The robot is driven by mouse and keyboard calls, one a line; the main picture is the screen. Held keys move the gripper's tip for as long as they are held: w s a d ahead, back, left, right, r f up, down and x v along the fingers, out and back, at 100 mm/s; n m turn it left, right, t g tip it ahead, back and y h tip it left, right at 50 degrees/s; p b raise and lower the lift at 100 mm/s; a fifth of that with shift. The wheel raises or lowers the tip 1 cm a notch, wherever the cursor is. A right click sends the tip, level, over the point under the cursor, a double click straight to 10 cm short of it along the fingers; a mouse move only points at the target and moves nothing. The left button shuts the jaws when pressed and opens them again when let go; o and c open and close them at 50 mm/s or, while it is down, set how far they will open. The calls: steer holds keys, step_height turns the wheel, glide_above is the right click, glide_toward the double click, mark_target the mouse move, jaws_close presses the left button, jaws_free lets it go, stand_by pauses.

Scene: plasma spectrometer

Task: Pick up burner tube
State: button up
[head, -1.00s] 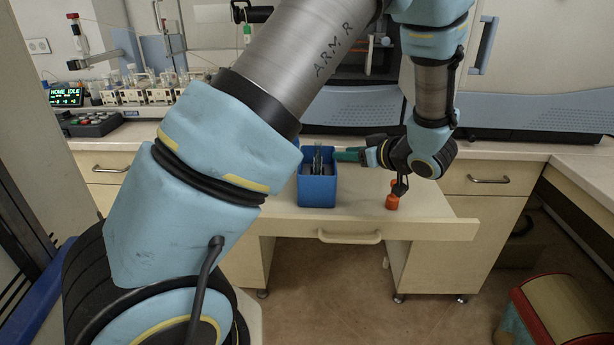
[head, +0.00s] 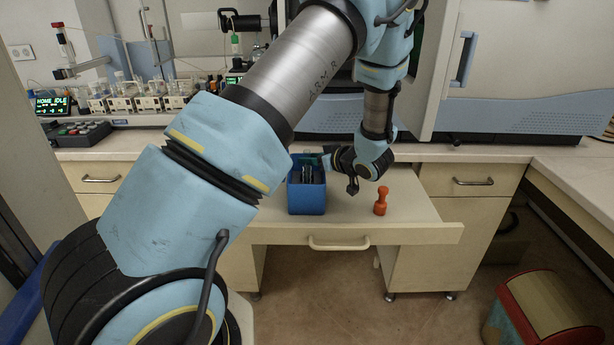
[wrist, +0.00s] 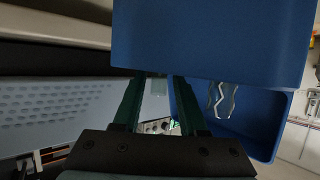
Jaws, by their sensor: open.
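My gripper (head: 312,160) is open. Its dark green fingers reach left from the black wrist over the top of the blue box (head: 307,200), which stands on the pulled-out drawer. In the wrist view, the fingers (wrist: 157,80) end close to a wall of the blue box (wrist: 215,40). Upright dark and pale items (head: 307,173) stand in the box, partly hidden by my gripper. A wavy silvery piece (wrist: 222,98) also shows inside the box.
An orange, peg-shaped object (head: 381,201) stands on the drawer (head: 350,213), right of the box. Spectrometer housing (head: 545,98) runs along the counter behind. A red bin (head: 540,312) is on the floor at right.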

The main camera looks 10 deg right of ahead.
jaws_close()
stand_by(0.6)
